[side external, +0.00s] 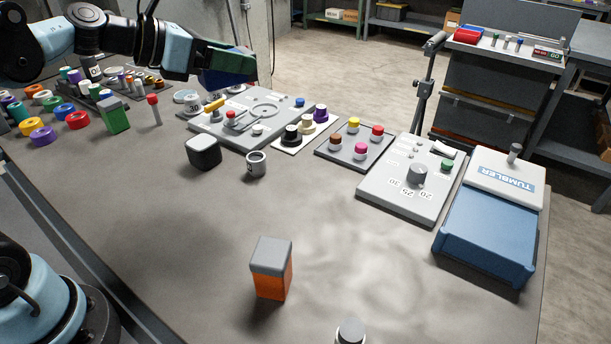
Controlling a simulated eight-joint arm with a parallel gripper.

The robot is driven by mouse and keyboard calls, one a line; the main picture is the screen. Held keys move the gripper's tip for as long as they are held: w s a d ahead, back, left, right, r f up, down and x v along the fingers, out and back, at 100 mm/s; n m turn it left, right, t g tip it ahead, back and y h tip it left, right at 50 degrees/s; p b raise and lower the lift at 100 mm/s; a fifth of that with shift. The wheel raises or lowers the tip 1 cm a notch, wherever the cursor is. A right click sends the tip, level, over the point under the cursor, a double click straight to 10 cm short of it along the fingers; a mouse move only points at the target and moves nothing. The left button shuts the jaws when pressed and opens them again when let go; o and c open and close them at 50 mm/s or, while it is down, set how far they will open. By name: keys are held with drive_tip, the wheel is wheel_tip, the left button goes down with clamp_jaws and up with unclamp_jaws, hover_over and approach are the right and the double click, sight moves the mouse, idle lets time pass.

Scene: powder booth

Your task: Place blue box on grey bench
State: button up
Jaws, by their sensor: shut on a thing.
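My gripper (232,62) is at the upper left, at the end of my arm, above the far part of the grey bench (190,235). It is shut on a dark blue thing (226,78), which looks like the blue box. The box is held in the air, apart from the bench top. The gripper hides much of it, so its full shape and tilt cannot be told. The grey bench fills most of the view.
An orange box (272,283) stands at the front middle and a green box (115,119) at the left. A dark cube (203,152) and small cup (256,164) stand below the gripper. Control panels and a blue tumbler (485,235) line the right.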

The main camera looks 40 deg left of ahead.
drive_tip(key=s+d+f+m+g+h, duration=0.1)
drive_tip(key=d+f+m+g+h, duration=0.2)
drive_tip(key=d+f, duration=0.3)
drive_tip(key=s+d+f+m+g+h, duration=0.1)
drive_tip(key=d+f+m+g+h, duration=0.2)
drive_tip(key=d, duration=1.2)
wheel_tip(320, 180, down, 3)
drive_tip(key=m+h, duration=0.1)
drive_tip(key=m, duration=0.1)
drive_tip(key=shift+r+m+g, duration=0.15)
drive_tip(key=shift+m+g, duration=0.15)
hover_over(321, 192)
wheel_tip(321, 192, down, 7)
drive_tip(key=shift+r, duration=0.1)
drive_tip(key=shift+f, duration=1.9)
drive_tip(key=shift+f, duration=0.15)
drive_tip(key=o, duration=1.1)
